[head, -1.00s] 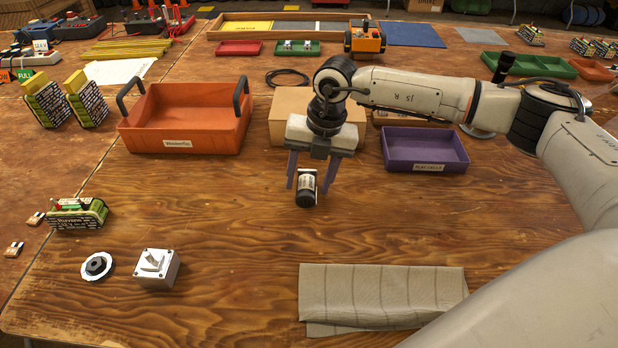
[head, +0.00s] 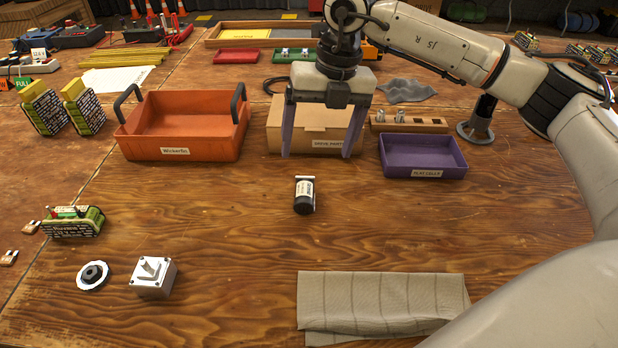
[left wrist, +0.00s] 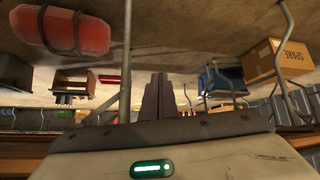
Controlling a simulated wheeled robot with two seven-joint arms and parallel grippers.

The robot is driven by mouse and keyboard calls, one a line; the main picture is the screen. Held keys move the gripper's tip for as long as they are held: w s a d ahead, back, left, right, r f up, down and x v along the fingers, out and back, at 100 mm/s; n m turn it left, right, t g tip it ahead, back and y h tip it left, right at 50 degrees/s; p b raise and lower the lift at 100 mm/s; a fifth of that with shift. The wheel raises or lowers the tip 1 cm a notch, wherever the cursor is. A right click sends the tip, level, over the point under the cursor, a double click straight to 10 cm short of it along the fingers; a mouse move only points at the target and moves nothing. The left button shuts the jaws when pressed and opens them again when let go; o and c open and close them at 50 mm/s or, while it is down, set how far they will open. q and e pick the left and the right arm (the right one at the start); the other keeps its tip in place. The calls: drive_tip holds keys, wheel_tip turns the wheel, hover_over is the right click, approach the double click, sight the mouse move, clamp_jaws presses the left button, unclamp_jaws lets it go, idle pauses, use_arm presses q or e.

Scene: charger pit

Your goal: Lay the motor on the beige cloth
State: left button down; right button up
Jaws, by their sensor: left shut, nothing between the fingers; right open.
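The motor (head: 304,195), a small black cylinder with a white label, rests on the bare wood in the middle of the table. The beige cloth (head: 382,302) lies folded at the front edge, nearer me and to the right of the motor, with nothing on it. My right gripper (head: 319,154) is open and empty, raised above and beyond the motor, its purple fingers in front of the cardboard box. My left gripper (left wrist: 159,98) shows only in the left wrist view, shut with nothing in it.
Behind the motor stand an orange bin (head: 184,128) with handles, a cardboard box (head: 310,132) and a purple tray (head: 423,157). A grey switch block (head: 153,278), a black-and-white disc (head: 92,275) and a green pack (head: 73,222) sit front left. Wood between motor and cloth is clear.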

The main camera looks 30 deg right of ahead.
drive_tip(key=f+n+b, duration=0.2)
drive_tip(key=n, duration=0.3)
drive_tip(key=n+g+h+b, duration=0.1)
drive_tip(key=n+h+b, duration=0.15)
drive_tip(key=n, duration=0.75)
hover_over(305, 193)
drive_tip(key=d, duration=0.3)
wheel_tip(305, 193, down, 5)
drive_tip(key=shift+y, duration=0.45)
drive_tip(key=f, duration=0.4)
drive_tip(key=f+b, duration=0.1)
drive_tip(key=shift+w+a+f, duration=0.1)
drive_tip(key=shift+a+f, duration=0.3)
drive_tip(key=shift+c, duration=0.5)
